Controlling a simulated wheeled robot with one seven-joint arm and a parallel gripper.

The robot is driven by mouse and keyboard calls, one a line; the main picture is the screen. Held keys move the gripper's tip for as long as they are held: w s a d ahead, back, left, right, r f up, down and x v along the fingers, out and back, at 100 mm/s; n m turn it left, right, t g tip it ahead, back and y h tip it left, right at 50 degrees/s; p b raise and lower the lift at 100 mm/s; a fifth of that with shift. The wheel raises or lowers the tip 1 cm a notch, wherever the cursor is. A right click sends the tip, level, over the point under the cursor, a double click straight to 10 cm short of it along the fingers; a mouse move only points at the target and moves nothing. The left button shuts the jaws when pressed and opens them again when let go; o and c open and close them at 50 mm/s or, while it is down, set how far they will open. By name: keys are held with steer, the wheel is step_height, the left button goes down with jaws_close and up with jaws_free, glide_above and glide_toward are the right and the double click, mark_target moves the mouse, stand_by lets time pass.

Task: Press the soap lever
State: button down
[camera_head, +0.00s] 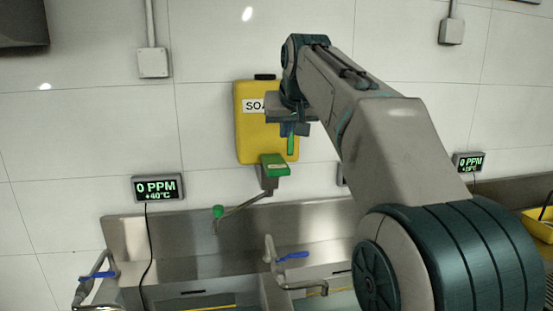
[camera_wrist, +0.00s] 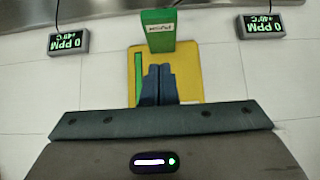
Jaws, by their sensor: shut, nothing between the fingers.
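The yellow soap dispenser (camera_head: 250,140) is on the tiled wall, its label partly hidden behind my gripper. A green lever (camera_head: 274,165) sticks out at its lower front. My gripper (camera_head: 284,129) is in front of the dispenser's right side, above the lever, with its fingers together and empty. In the wrist view, the two dark fingers (camera_wrist: 157,70) are side by side against the yellow dispenser (camera_wrist: 190,72). The green lever (camera_wrist: 158,30) is just beyond the fingertips there, with a visible gap. A narrow green strip (camera_wrist: 138,78) runs along the dispenser's edge.
Metal sinks (camera_head: 180,240) stand below the dispenser. Displays reading 0 PPM are at left (camera_head: 158,188) and right (camera_head: 468,162).

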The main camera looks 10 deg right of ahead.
steer(key=shift+w+r, duration=0.65)
steer(key=p, duration=0.2)
glide_above(277, 165)
steer(key=s, duration=0.3)
step_height(277, 165, down, 7)
steer(key=shift+w, duration=0.15)
step_height(277, 165, down, 2)
steer(key=shift+w+f, duration=0.1)
steer(key=shift+f, duration=0.95)
